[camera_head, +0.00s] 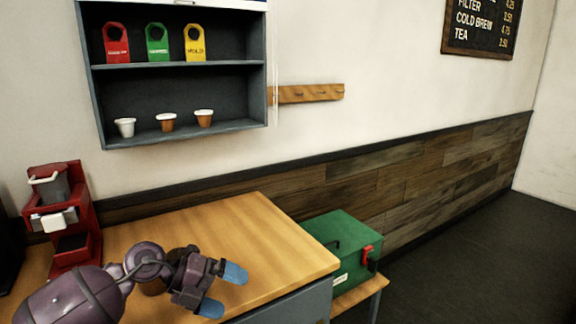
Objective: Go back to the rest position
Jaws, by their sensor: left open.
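My left arm comes in from the lower left, and its gripper (224,291) is over the wooden counter (265,230). Its two blue-tipped fingers are apart, with nothing between them. A red brewer (84,215) stands on the counter at the left, behind my left arm. A brown round thing (153,287) is partly hidden behind my left gripper. My right gripper is out of the picture.
A green box (345,240) with a red latch sits on a low wooden stand (357,294) right of the counter. A wall shelf (180,66) holds red, green and yellow tags and small cups. A peg rail (310,94) hangs beside it. The floor (470,250) at right is clear.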

